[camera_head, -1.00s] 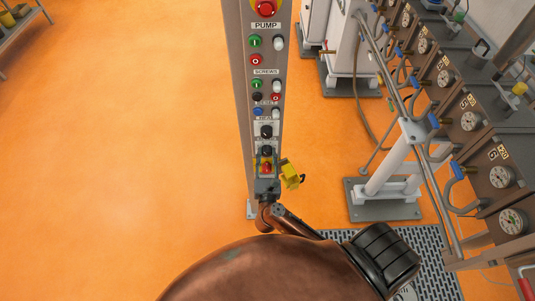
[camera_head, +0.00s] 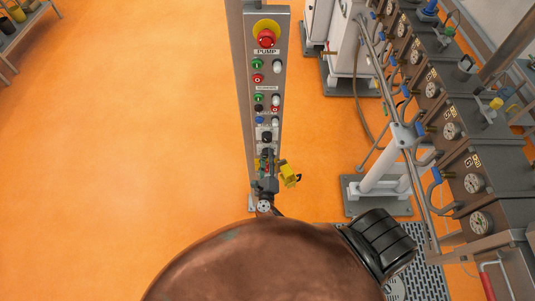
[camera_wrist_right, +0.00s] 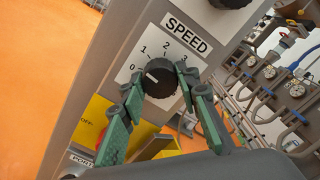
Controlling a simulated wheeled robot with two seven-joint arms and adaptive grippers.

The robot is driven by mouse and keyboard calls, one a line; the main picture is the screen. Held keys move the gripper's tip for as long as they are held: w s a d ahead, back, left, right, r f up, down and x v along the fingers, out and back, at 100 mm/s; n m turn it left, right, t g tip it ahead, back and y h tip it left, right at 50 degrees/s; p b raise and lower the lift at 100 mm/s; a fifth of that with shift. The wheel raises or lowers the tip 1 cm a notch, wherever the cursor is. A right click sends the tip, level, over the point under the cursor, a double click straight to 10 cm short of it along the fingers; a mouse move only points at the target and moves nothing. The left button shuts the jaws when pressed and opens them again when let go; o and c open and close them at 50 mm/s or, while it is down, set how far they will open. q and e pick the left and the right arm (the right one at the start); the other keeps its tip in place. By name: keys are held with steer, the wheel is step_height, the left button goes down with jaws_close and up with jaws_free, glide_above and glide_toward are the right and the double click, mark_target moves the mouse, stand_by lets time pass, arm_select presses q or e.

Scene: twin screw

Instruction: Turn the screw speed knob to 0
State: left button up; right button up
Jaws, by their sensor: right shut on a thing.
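The black screw speed knob (camera_wrist_right: 161,78) sits below the SPEED label (camera_wrist_right: 187,33) in the right wrist view. Its dial has numbers from 0 at the left, over the top, to 3 at the right. The knob's white mark lies on its left side and appears to point towards the 0. My right gripper (camera_wrist_right: 158,75) has one green finger on each side of the knob and is shut on it. In the head view my right gripper (camera_head: 267,163) is small at the lower part of the panel, and it largely hides the knob. My left gripper is not in view.
The narrow grey control panel (camera_head: 281,85) carries several buttons and a red emergency stop (camera_head: 266,38). A second black knob (camera_wrist_right: 230,2) is above the SPEED label. A yellow plate (camera_wrist_right: 88,123) lies below the dial. Machines with gauges stand right; orange floor is clear left.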

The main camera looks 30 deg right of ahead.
steer(key=n+p, duration=0.3)
steer(key=n, duration=0.1)
steer(key=shift+r, duration=0.15)
steer(key=shift+n+p, duration=0.5)
steer(key=shift+n, duration=0.3)
steer(key=o, duration=1.2)
steer(key=shift+c, duration=0.2)
